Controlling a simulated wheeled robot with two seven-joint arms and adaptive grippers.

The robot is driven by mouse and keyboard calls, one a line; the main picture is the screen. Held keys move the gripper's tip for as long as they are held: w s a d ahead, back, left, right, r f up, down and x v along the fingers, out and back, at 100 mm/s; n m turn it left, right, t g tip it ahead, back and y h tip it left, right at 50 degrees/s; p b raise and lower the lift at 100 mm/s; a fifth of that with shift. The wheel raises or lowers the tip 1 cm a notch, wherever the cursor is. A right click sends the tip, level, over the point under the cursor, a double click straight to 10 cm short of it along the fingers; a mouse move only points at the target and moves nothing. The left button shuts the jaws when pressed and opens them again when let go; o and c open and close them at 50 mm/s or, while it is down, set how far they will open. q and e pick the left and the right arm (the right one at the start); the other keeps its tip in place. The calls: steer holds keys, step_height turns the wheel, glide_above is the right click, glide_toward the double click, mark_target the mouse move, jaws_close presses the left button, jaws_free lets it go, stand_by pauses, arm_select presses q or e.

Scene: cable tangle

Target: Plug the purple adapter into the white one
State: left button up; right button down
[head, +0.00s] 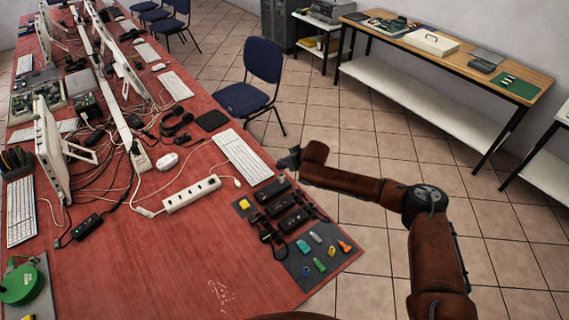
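A dark grey mat (322,277) at the table's front right corner holds several small coloured adapters. A pale, whitish one (315,237) lies near the mat's back edge. A small blue-violet one (306,271) lies nearer the front; it may be the purple adapter, but it is too small to be sure. Teal, green, orange and greyish pieces lie around them, all apart. My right gripper (289,159) is raised past the table's right edge, near the white keyboard, away from the mat. Its fingers are too small and dark to tell open from shut. My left gripper is out of view.
Black power bricks (283,207) lie just behind the mat. A white power strip (192,195), a keyboard (241,157) and tangled cables cover the table further back. The red table front (170,270) is mostly clear. A blue chair (255,80) stands beyond the right edge.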

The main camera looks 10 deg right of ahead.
step_height(320, 180, down, 2)
steer(key=shift+f+b, duration=0.1)
steer(key=shift+b, duration=0.65)
steer(key=shift+s+p, duration=0.1)
steer(key=shift+p, duration=0.4)
steer(key=shift+p, duration=0.35)
steer(key=shift+f, duration=1.2)
stand_by(0.7)
